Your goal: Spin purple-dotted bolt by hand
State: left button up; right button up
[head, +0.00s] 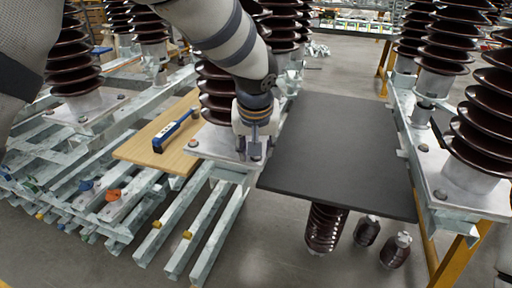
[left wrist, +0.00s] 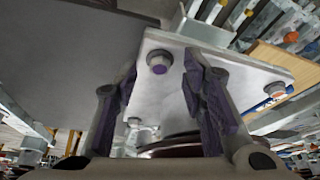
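The purple-dotted bolt (left wrist: 158,62) is a grey hex bolt on the corner of a pale metal base plate (left wrist: 225,75). My left gripper (left wrist: 160,68) is open in the left wrist view. Its two fingers stand apart, and the bolt head shows in the gap near their tips, touching neither. I cannot tell how far beyond the tips it lies. In the head view my left gripper (head: 245,145) points down over the front right corner of the plate (head: 213,145), largely hiding the bolt there. My right gripper is not in view.
Another bolt (head: 193,143) sits at the plate's left corner. A wooden board (head: 150,145) with a blue level (head: 176,130) lies left. A dark flat panel (head: 340,155) is right of the gripper. Brown ribbed insulators (head: 70,60) stand around. Galvanized steel beams (head: 190,215) fill the lower left.

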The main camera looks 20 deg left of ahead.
pick_arm(q)
jog(key=v, duration=1.1)
jog(key=shift+s+r, duration=0.2)
jog(key=shift+r, duration=0.1)
jog(key=w+f+n, duration=0.1)
jog(key=f+n, duration=0.1)
jog(key=f, duration=0.1)
jog(key=w+f+n+y, duration=0.1)
jog(key=w+f+n, duration=0.1)
jog(key=f, duration=0.2)
jog(key=w+f+n+g+y+b, duration=0.1)
jog(key=f+n, duration=0.1)
jog(key=f, duration=0.2)
jog(key=shift+w+a, duration=0.3)
jog(key=shift+w, duration=0.05)
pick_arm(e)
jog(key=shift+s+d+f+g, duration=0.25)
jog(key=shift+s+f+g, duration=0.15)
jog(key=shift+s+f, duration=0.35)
pick_arm(q)
grip_shut()
